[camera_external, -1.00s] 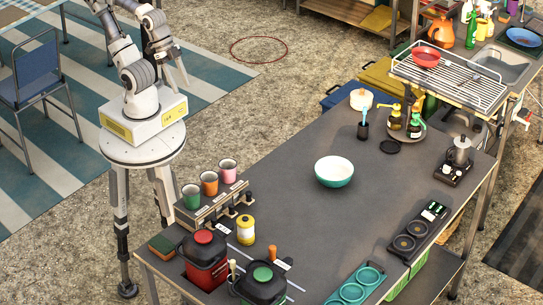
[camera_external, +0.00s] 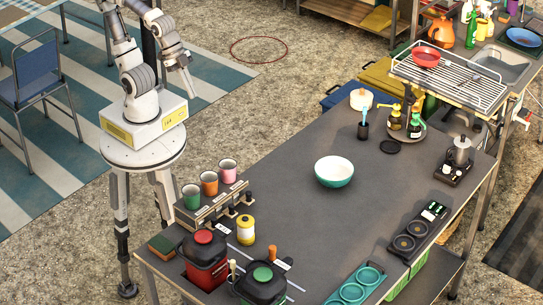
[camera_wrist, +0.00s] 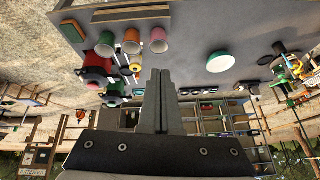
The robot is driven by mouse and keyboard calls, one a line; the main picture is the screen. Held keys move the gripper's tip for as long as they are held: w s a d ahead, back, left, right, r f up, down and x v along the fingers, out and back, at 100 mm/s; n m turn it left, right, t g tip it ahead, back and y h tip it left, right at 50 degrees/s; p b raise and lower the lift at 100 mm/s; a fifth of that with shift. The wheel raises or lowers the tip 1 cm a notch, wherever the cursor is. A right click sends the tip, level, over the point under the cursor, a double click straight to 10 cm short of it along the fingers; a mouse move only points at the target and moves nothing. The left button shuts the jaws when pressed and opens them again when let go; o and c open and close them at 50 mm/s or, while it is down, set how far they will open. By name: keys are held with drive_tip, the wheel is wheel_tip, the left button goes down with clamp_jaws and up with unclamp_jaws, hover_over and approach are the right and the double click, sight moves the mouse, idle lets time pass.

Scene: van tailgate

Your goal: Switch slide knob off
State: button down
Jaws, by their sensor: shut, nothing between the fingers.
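My gripper (camera_external: 191,91) is in the air at the left, above my base and well apart from the table. In the wrist view its two fingers (camera_wrist: 160,72) lie together, shut and empty. I cannot tell for sure which part is the slide knob. A small orange knob-like piece (camera_external: 272,252) stands near the table's front, beside thin pale lines on the top. A black panel (camera_external: 433,212) with small light and green parts lies at the right edge. Any slider position is too small to read.
The grey table (camera_external: 290,215) holds a rack (camera_external: 215,207) with three cups, a yellow canister (camera_external: 246,230), a red pot (camera_external: 204,262), a dark pot with green lid (camera_external: 262,284) and a teal bowl (camera_external: 334,172). The table middle around the bowl is mostly clear.

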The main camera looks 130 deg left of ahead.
drive_tip(key=w+d+f+m+b, duration=0.2)
drive_tip(key=w+d+f+m, duration=0.1)
drive_tip(key=w+f, duration=0.4)
drive_tip(key=w+d+f+m+h+b, duration=0.1)
drive_tip(key=w+d+f+m+b, duration=0.2)
drive_tip(key=w, duration=1.1)
drive_tip(key=w+d+f+m+t+b, duration=0.1)
drive_tip(key=w+d+f+m+b, duration=0.2)
drive_tip(key=w+d+f, duration=0.5)
wheel_tip(320, 180, down, 3)
drive_tip(key=shift+w+d+f+m+h, duration=0.2)
drive_tip(key=shift+w+d+m+h, duration=0.15)
drive_tip(key=shift+w, duration=0.85)
drive_tip(key=shift+a+f, duration=0.1)
drive_tip(key=b, duration=0.2)
approach(263, 262)
drive_tip(key=shift+s+d+f, duration=0.2)
drive_tip(key=shift+s+f, duration=0.05)
drive_tip(key=shift+f, duration=0.35)
drive_tip(key=shift+s+d+f, duration=0.2)
drive_tip(key=shift+f, duration=0.4)
drive_tip(key=shift+w+a+f+p, duration=0.1)
drive_tip(key=shift+w+a+p, duration=0.1)
drive_tip(key=shift+w, duration=0.35)
drive_tip(key=shift+w+a+f+p, duration=0.1)
drive_tip(key=shift+w+a, duration=0.15)
drive_tip(key=shift+w, duration=0.3)
drive_tip(key=shift+w+a, duration=0.45)
drive_tip(key=shift+w, duration=0.4)
